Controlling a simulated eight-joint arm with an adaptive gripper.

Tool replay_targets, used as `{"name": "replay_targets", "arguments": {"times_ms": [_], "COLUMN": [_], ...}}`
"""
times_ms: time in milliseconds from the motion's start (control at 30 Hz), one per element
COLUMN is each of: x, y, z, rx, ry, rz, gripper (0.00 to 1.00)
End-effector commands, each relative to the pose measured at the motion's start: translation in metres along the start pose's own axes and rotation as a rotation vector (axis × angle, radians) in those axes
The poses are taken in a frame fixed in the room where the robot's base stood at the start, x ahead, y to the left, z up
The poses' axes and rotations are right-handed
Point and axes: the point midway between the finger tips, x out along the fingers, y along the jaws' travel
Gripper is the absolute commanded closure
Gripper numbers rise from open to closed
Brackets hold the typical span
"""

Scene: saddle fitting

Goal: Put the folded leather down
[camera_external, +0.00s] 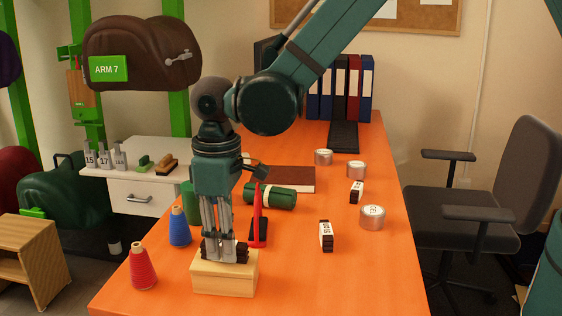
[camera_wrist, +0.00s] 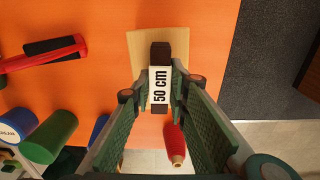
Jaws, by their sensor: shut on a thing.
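My gripper (camera_external: 224,248) points straight down and is shut on a dark brown folded leather (camera_external: 243,251).
A red cone (camera_external: 142,268) and a blue cone (camera_external: 180,227) stand left of the wooden piece. A red-handled tool (camera_external: 257,218) and a green roll (camera_external: 270,196) are close behind. Two banded dark pieces (camera_external: 326,236) (camera_external: 356,192) and several tins (camera_external: 372,217) are to the right.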

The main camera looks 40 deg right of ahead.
Motion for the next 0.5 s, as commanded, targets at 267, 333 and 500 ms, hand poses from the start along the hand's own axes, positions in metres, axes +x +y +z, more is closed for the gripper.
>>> {"name": "replay_targets", "arguments": {"times_ms": [267, 333, 500], "x": [0.0012, 0.0012, 0.0008], "y": [0.0, 0.0, 0.0], "z": [0.0, -0.0001, 0.0], "rx": [0.0, 0.0, 0.0], "ry": [0.0, 0.0, 0.0], "rz": [0.0, 0.0, 0.0], "gripper": [0.68, 0.68, 0.68]}}
